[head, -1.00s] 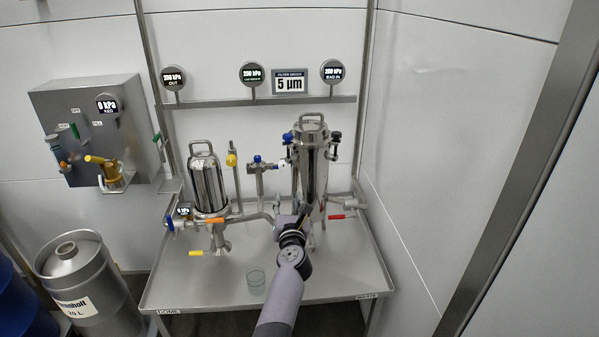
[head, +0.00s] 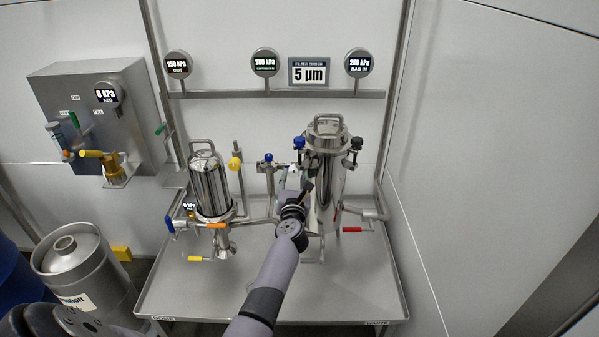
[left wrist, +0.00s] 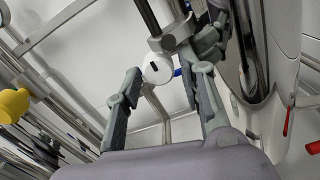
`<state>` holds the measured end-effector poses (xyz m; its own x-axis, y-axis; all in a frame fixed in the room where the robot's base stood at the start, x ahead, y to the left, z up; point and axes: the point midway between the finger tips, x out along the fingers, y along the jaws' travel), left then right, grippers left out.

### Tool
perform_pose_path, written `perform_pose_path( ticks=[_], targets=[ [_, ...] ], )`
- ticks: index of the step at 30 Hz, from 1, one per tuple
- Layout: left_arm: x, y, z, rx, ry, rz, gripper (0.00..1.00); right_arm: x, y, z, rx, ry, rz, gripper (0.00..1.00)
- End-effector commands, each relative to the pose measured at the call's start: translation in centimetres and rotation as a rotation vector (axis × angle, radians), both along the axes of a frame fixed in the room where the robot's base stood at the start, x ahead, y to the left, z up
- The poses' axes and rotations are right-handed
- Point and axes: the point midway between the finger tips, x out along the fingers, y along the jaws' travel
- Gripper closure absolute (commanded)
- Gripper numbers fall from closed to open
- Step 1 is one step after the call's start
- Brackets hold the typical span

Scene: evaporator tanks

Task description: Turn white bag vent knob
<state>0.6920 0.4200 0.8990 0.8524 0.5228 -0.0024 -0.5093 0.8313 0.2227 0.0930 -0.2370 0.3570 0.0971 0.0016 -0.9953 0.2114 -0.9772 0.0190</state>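The white knob (left wrist: 158,69), round with a dark mark on its face, shows in the left wrist view between my open left fingers. I cannot tell whether either finger touches it. In the head view, the white knob (head: 293,178) is a small pale patch beside the tall steel bag filter housing (head: 327,165), mostly hidden by my left gripper (head: 297,192). In the left wrist view, the left gripper (left wrist: 165,77) has its fingers spread on both sides of the knob.
A blue knob (head: 299,142) and black knobs (head: 357,143) sit on the bag housing. A red valve handle (head: 352,229) is at its right. A smaller steel housing (head: 209,183) with a yellow knob (head: 235,163) beside it stands left. The front of the steel table (head: 345,290) is clear.

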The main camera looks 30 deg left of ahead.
Motion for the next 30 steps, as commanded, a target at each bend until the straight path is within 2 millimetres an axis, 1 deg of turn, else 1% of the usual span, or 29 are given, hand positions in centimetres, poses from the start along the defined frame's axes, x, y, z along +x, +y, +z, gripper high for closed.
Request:
perform_pose_path(
  ticks=[3,8,14,24,25,30],
  targets=[
    [-0.05,0.09,-0.05,-0.001,0.001,0.0,0.64,-0.72,-0.06,-0.03,-0.001,0.011,0.0,0.6],
    [-0.04,0.08,-0.04,-0.001,0.001,0.0,0.64,-1.26,-0.09,-0.07,-0.002,0.02,0.0,0.6],
    [-0.02,0.08,-0.02,0.0,0.0,0.0,0.76,-1.24,-0.05,-0.07,-0.001,0.019,0.001,0.6],
    [-0.02,0.07,0.0,0.0,0.0,0.0,0.99,-0.59,0.06,-0.03,0.0,0.009,0.002,0.6],
    [-0.02,0.07,0.0,0.0,0.0,0.0,1.0,-0.56,0.06,-0.02,0.0,0.008,0.002,0.6],
    [-0.01,0.07,0.04,0.008,0.005,0.0,1.0,-0.52,0.12,0.07,0.001,0.007,0.003,0.6]
  ],
)
